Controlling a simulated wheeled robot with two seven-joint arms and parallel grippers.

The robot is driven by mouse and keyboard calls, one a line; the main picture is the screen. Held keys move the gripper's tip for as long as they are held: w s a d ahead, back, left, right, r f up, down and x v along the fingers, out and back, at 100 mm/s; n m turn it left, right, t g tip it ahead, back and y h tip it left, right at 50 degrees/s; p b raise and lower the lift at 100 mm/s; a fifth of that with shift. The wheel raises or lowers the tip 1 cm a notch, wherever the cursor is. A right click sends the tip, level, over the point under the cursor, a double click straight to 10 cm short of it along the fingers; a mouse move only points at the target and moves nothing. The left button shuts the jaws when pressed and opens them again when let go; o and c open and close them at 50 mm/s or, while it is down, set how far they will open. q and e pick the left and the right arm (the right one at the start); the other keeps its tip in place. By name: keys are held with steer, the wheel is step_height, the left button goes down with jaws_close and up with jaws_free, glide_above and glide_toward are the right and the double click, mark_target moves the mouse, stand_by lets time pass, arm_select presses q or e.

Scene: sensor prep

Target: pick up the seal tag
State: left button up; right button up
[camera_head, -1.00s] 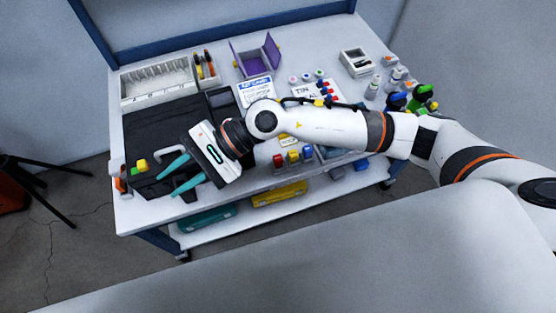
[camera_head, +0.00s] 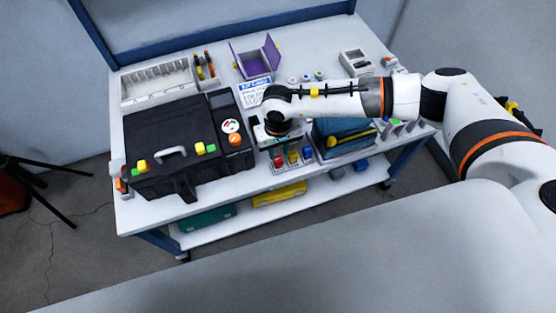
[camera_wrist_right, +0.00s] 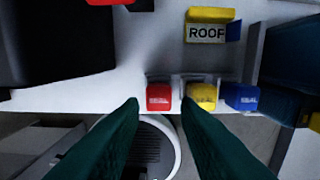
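A blue tag block (camera_wrist_right: 242,97), with small lettering that seems to read SEAL, stands at the right end of a short row in the right wrist view. Beside it are a yellow block (camera_wrist_right: 203,96) and a red block (camera_wrist_right: 158,96). In the head view the same row shows red (camera_head: 278,162), yellow (camera_head: 293,157) and blue (camera_head: 307,153) near the table's front edge. My right gripper (camera_head: 276,134) points down just behind the row; its fingers (camera_wrist_right: 160,104) are apart and empty, nearest the red block. My left gripper is out of view.
A black case (camera_head: 170,140) stands left of my right gripper and a teal box (camera_head: 340,128) right of it. A yellow holder marked ROOF (camera_wrist_right: 208,27) lies behind the row. A purple open box (camera_head: 256,62) and a white sorting tray (camera_head: 155,83) are farther back.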

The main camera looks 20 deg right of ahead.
mark_target(278, 158)
step_height(278, 158, down, 5)
steer(key=c, duration=0.6)
